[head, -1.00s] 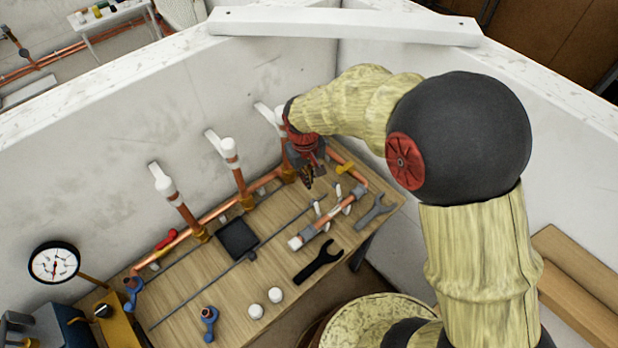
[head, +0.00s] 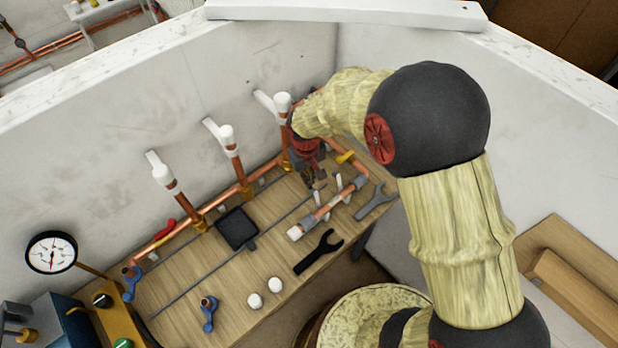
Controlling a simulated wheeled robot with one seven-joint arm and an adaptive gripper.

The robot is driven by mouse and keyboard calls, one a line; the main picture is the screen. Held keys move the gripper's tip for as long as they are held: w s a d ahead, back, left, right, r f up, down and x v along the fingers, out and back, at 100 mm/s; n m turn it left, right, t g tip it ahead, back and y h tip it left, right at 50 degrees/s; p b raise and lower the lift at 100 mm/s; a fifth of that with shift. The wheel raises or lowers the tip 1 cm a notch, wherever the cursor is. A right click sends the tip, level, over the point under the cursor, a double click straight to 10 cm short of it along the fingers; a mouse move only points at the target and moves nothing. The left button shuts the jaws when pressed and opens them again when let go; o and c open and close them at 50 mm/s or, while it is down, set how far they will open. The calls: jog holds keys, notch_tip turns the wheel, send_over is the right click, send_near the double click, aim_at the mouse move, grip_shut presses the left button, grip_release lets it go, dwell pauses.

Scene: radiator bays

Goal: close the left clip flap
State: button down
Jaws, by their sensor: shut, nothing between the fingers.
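A short copper pipe (head: 331,204) with grey fittings and a white end cap (head: 294,233) lies at the right of the wooden bench. Two white clips hold it: the left clip (head: 318,197) and the right clip (head: 339,184). White parts show on both sides of the pipe; the left flap's exact angle is too small to tell. My gripper (head: 311,180) is shut and empty, pointing down just behind the left clip. I cannot tell whether it touches the flap.
Copper risers with white tops, such as the one beside my gripper (head: 283,110), stand along the wall. A black wrench (head: 319,252), a grey wrench (head: 376,202), a dark square pad (head: 237,229) and white caps (head: 274,285) lie on the bench.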

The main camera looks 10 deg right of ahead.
jog(key=shift+s+d+r+t+y, duration=0.1)
jog(key=shift+s+r+t+y, duration=0.1)
jog(key=shift+t+y, duration=0.1)
